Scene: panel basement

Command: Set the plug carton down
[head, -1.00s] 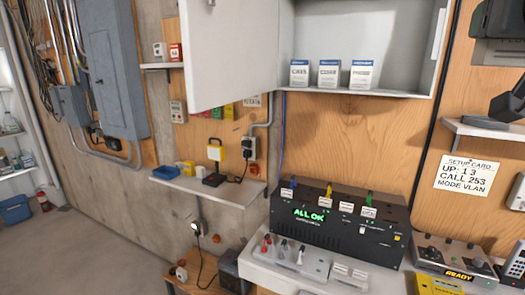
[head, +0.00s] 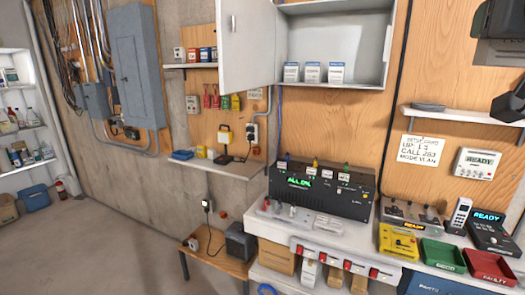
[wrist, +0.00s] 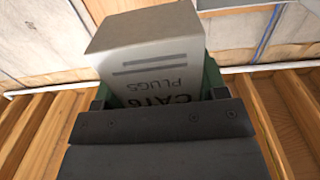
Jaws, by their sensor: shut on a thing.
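The plug carton (wrist: 150,62), a pale box with upside-down "CAT6 PLUGS" lettering, fills the top middle of the wrist view. My gripper (wrist: 156,88) is shut on it, with green finger parts showing at both sides and a dark plate covering the carton's near end. The head view does not show the held carton or the jaws. Three white-and-blue cartons (head: 312,72) stand in a row in the open white wall cabinet (head: 335,30). Their lettering is too small to read surely.
The cabinet door (head: 246,47) hangs open to the left. A white bench (head: 350,232) carries a black "ALL OK" unit (head: 322,190), a yellow device (head: 398,243), a green bin (head: 443,256) and a red bin (head: 493,267). A narrow wall shelf (head: 462,116) is mostly bare. The floor (head: 105,245) at left is open.

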